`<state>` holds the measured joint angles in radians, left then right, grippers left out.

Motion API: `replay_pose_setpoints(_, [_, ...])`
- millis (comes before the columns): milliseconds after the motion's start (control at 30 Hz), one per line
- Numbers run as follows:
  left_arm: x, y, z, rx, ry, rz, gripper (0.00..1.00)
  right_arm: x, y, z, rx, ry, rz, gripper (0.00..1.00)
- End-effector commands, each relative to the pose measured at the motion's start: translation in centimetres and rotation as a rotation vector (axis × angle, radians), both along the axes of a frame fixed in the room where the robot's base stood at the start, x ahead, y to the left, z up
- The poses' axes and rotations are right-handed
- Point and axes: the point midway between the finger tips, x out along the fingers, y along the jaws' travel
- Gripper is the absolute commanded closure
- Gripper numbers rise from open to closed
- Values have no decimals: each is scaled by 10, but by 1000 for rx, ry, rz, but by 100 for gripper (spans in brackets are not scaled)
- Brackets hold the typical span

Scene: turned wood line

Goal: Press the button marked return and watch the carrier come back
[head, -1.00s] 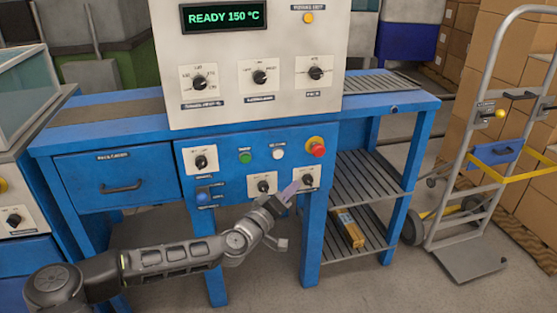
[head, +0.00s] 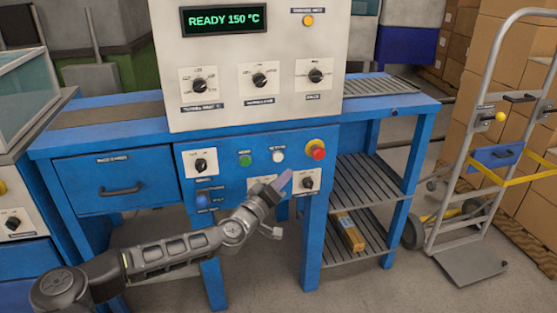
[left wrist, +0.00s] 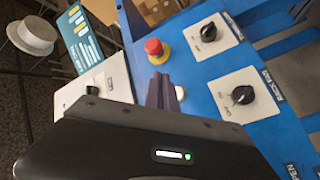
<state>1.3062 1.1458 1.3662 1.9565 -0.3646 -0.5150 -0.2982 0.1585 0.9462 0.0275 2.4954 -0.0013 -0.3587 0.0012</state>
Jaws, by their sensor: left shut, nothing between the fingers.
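The return button (head: 278,156) is a small round white button on the blue lower panel, between a green button and a red mushroom button. Its small label above is blurred. My left gripper (head: 284,179) is shut and empty, pointing up at the panel just below the white button in the head view, with a gap between them in the picture. In the left wrist view, the finger tips (left wrist: 160,90) stand beside a white button (left wrist: 180,93), partly hidden by them. I cannot tell whether they touch. No carrier is clearly in view. My right gripper is not in view.
The red mushroom button (head: 316,149) and green button (head: 245,160) flank the white one. Dials (head: 307,181) sit below. The display (head: 224,19) reads READY 150 °C. A hand truck (head: 490,170) stands right; a small box (head: 348,232) lies on the lower shelf.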

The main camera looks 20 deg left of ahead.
Motion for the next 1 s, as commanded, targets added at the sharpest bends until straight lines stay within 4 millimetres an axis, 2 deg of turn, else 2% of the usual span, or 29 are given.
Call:
replay_pose_setpoints(400, [40,31,-2,2,-2,2,100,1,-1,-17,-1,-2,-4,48])
replay_pose_setpoints(1000, [47,36,0,0,0,0,100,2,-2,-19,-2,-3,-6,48])
